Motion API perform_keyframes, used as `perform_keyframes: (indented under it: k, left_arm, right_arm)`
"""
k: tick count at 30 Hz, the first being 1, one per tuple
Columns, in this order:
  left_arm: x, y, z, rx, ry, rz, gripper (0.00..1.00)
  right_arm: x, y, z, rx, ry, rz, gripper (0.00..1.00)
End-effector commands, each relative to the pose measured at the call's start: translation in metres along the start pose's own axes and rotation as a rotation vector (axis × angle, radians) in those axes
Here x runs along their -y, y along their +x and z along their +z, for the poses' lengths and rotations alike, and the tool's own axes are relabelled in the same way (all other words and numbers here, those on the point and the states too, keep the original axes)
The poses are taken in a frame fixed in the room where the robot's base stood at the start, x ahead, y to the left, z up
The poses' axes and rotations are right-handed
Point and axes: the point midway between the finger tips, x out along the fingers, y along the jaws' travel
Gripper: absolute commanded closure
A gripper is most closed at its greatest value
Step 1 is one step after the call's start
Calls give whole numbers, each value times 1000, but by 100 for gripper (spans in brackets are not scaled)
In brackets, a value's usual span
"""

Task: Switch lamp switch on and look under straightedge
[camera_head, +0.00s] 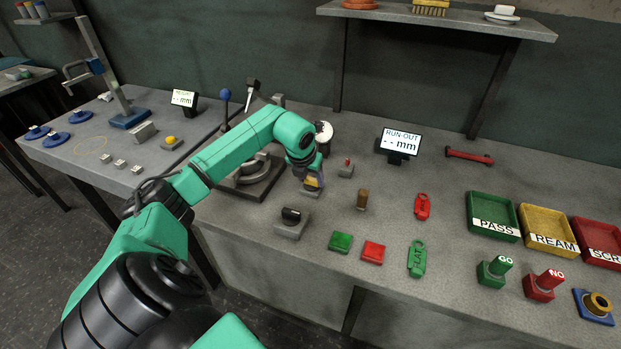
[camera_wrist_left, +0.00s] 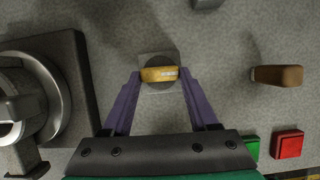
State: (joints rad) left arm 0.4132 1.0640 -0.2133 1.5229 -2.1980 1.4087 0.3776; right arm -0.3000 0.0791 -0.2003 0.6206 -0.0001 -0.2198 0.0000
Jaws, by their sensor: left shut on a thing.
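A yellow bar knob with a small unreadable label (camera_wrist_left: 160,74) sits on a dark round disc and a grey square base; it looks like the lamp switch. My left gripper (camera_wrist_left: 158,78) has its purple fingers at the two ends of this knob and is shut on it. In the head view the left gripper (camera_head: 313,184) is over the same base, partly hiding the knob. I cannot surely pick out the straightedge; a red bar with thicker ends (camera_head: 469,156) lies at the back of the bench. My right gripper is in neither view.
A black-knobbed switch (camera_head: 292,216) stands in front of the gripper, with green (camera_head: 341,242) and red (camera_head: 373,252) buttons nearby. A brown peg (camera_head: 362,199) stands to the right. A round metal fixture (camera_head: 249,175) is close on the left. A RUN-OUT display (camera_head: 400,141) stands behind.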

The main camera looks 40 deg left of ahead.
Motion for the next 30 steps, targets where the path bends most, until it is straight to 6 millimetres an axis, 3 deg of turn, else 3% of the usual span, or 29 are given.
perform_keyframes:
  k: [8,18,30]
  left_arm:
    - [-3,2,0,3,107,-42,96]
    - [-6,2,2,4,372,-154,96]
    - [-9,0,6,5,721,-301,96]
  right_arm:
    - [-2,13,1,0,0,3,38]
    - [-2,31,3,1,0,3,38]
    - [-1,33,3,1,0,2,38]
